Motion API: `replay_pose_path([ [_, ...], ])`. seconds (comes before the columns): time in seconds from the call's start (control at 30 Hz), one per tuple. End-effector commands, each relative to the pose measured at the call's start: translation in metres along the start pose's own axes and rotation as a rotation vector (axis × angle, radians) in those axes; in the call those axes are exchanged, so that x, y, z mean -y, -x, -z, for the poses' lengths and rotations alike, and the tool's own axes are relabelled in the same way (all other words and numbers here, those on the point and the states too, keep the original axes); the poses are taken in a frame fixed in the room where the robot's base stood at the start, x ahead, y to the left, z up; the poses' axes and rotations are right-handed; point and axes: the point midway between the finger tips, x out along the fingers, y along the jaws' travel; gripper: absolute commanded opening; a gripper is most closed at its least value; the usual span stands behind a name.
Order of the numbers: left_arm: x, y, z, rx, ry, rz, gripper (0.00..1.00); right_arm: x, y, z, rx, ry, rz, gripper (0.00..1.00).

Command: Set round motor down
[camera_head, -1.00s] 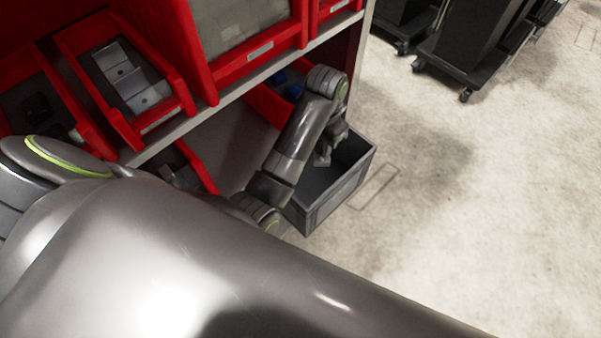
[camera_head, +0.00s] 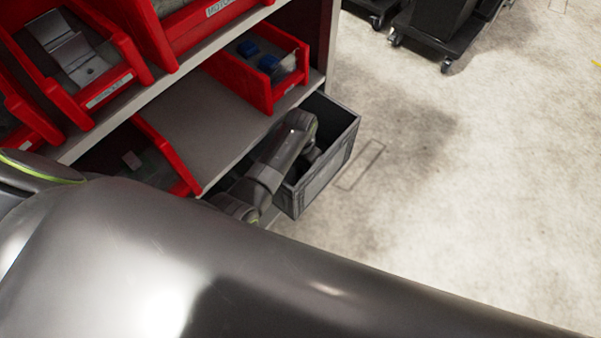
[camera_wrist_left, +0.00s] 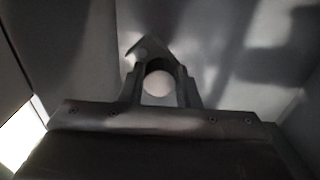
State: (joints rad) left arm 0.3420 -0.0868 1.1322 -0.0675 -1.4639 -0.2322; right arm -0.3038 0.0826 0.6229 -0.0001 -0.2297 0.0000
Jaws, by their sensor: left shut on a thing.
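My left gripper (camera_head: 312,153) is down inside the grey crate (camera_head: 328,173), and my own arm partly covers it in the head view. In the left wrist view the gripper (camera_wrist_left: 160,75) is shut on the round motor (camera_wrist_left: 158,84), which shows as a pale round end between the two fingers. The grey inner surfaces of the crate (camera_wrist_left: 235,50) surround it there. I cannot tell whether the motor touches the crate floor. My right gripper is not in view.
A red bin (camera_head: 262,88) with blue parts stands on the shelf (camera_head: 205,125) behind the crate. More red bins (camera_head: 75,65) are at the left. A dark wheeled cart (camera_head: 440,35) stands at the back. The floor at right is clear.

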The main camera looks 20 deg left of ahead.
Motion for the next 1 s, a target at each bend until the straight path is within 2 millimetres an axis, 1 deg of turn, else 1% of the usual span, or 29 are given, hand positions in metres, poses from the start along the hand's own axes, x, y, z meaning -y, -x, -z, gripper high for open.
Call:
replay_pose_path([
  [0.03, 0.0, -0.008, 0.001, -0.001, -0.001, 0.001, 0.0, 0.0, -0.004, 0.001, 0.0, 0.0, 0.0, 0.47],
  [0.17, 0.0, -0.016, 0.002, -0.003, 0.0, 0.001, 0.0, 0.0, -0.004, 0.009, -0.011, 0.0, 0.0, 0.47],
  [0.4, 0.0, -0.048, 0.001, 0.0, 0.0, 0.0, 0.0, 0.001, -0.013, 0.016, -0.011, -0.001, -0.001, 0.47],
  [0.57, 0.0, -0.051, 0.001, -0.003, 0.0, 0.001, 0.0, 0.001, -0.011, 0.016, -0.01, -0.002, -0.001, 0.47],
  [0.73, 0.0, -0.051, 0.001, -0.003, 0.0, 0.001, 0.0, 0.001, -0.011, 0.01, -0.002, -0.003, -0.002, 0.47],
  [0.87, 0.0, -0.055, 0.001, -0.002, 0.0, 0.0, 0.0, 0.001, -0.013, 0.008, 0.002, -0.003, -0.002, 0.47],
  [0.9, 0.0, -0.054, 0.001, -0.001, 0.0, 0.0, 0.33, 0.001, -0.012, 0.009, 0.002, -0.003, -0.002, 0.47],
  [1.0, 0.0, -0.054, 0.001, -0.001, 0.0, 0.0, 0.46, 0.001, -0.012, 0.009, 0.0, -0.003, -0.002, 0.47],
])
